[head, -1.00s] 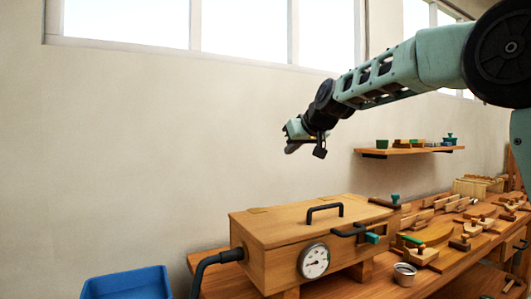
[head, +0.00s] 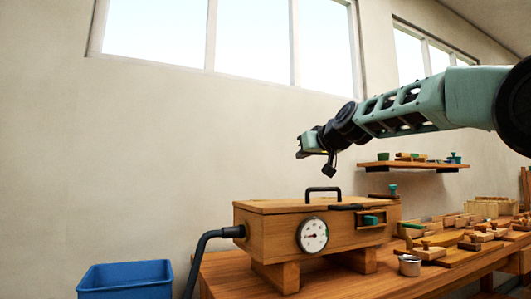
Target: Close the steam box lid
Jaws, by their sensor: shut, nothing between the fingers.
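The steam box (head: 270,239) is a long wooden box on wooden blocks on the bench. A round dial is on its front and a black hose enters its left end. Its lid (head: 270,206) lies flat along the top, with a black handle (head: 323,190) standing on it. I cannot tell from this angle whether the lid is fully seated. A teal-handled latch (head: 371,220) is on the front at the right. My gripper (head: 300,149) is above the box, apart from the lid and handle, pointing left. It looks shut and empty.
A blue bin (head: 125,280) stands at the lower left. Wooden tools and blocks (head: 470,238) crowd the bench on the right. A wall shelf (head: 412,164) is behind my arm.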

